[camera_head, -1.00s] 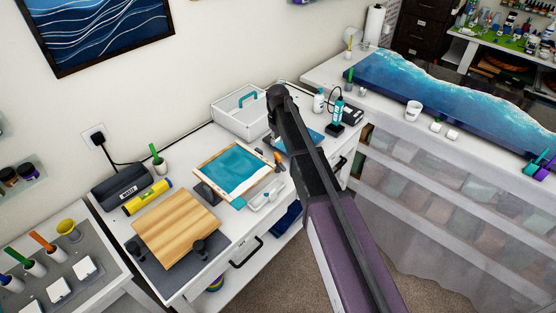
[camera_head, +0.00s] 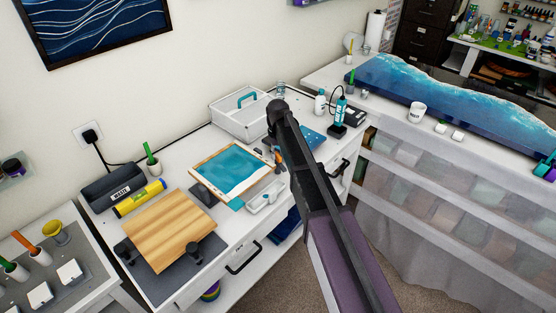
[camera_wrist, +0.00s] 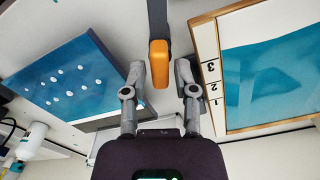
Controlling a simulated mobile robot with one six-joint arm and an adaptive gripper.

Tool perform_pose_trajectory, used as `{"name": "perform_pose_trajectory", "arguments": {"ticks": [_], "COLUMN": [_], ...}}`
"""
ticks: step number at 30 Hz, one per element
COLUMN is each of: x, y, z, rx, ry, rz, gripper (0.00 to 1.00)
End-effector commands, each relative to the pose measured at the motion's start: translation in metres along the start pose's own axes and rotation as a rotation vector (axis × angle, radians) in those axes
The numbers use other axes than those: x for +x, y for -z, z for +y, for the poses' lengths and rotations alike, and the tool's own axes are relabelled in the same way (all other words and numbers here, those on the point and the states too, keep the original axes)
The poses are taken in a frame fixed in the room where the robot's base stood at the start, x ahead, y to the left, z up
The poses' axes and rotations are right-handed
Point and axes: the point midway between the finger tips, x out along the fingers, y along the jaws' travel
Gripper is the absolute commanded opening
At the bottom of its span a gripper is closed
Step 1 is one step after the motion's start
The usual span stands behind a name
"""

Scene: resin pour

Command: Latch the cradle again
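A pale wooden frame holding a teal sheet (camera_head: 236,171) lies on the white desk, left of my arm. In the wrist view the frame (camera_wrist: 207,62) is at the right, with the marks 1, 2 and 3 on its edge. An orange-tipped lever on a dark bar (camera_wrist: 159,62) comes down from the top of that view; its orange tip also shows beside my arm (camera_head: 278,156). My gripper (camera_wrist: 160,78) is open, with one finger on each side of the orange tip and gaps between. I cannot tell whether the lever is latched. My arm hides part of the area.
A blue panel with white drops (camera_wrist: 68,80) lies left of my gripper in the wrist view. A white caddy (camera_head: 240,117) stands behind the frame. A small white tray (camera_head: 264,197) is in front. A wooden board (camera_head: 172,231) lies at the left.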

Motion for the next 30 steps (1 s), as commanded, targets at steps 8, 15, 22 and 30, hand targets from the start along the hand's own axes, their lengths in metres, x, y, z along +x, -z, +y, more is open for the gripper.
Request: {"name": "perform_pose_trajectory", "arguments": {"ticks": [8, 15, 22, 30], "x": [0.0105, 0.0104, 0.0104, 0.0104], "y": [0.0000, 0.0000, 0.0000, -0.0001], "z": [0.0001, 0.0001, 0.0001, 0.0000], "rx": [0.000, 0.000, 0.000, 0.004], "ry": [0.000, 0.000, 0.000, 0.000], "rz": [0.000, 0.000, 0.000, 0.000], "gripper": [0.37, 0.37, 0.00, 0.00]}}
